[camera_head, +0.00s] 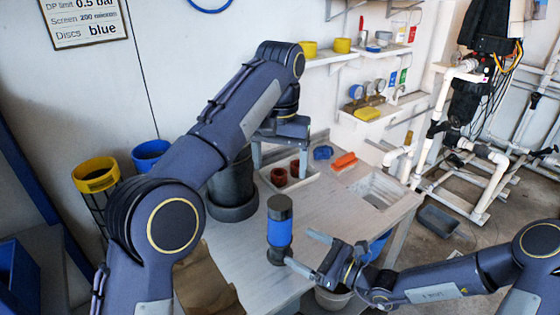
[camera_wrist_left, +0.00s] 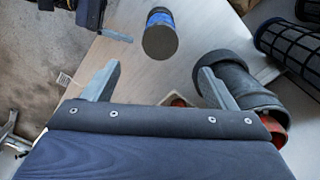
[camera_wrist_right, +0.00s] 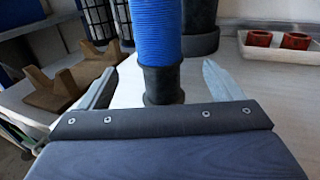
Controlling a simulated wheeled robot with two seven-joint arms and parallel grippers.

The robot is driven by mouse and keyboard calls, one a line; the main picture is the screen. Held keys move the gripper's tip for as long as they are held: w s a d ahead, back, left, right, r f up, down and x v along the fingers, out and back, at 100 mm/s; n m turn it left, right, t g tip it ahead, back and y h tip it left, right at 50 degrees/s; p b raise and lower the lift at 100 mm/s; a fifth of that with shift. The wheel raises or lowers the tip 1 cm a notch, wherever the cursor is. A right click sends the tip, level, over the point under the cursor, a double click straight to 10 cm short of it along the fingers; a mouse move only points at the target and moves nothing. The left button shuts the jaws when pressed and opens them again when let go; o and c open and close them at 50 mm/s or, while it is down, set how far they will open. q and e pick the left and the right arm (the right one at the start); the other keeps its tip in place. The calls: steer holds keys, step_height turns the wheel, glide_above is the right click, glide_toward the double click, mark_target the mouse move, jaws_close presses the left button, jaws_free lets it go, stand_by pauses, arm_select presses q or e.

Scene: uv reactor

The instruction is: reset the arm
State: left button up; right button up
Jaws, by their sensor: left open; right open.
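A blue cylinder with dark ends (camera_head: 279,232) stands upright on the light table (camera_head: 330,215); it also shows in the left wrist view (camera_wrist_left: 160,33) and right wrist view (camera_wrist_right: 155,30). My right gripper (camera_head: 304,248) is open just right of it. In the right wrist view the cylinder's dark base is in line with the gap between the fingers; I cannot tell whether they touch it. My left gripper (camera_head: 281,163) is open and empty, raised above the table near the large dark cylindrical vessel (camera_head: 233,185).
A white tray with red rings (camera_head: 279,176) sits toward the table's back. A blue part (camera_head: 323,152), an orange part (camera_head: 344,161) and a recessed basin (camera_head: 380,190) are to the right. Yellow (camera_head: 96,175) and blue-topped (camera_head: 151,155) baskets stand left. Shelves with gauges line the wall.

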steer(key=shift+v, duration=0.8)
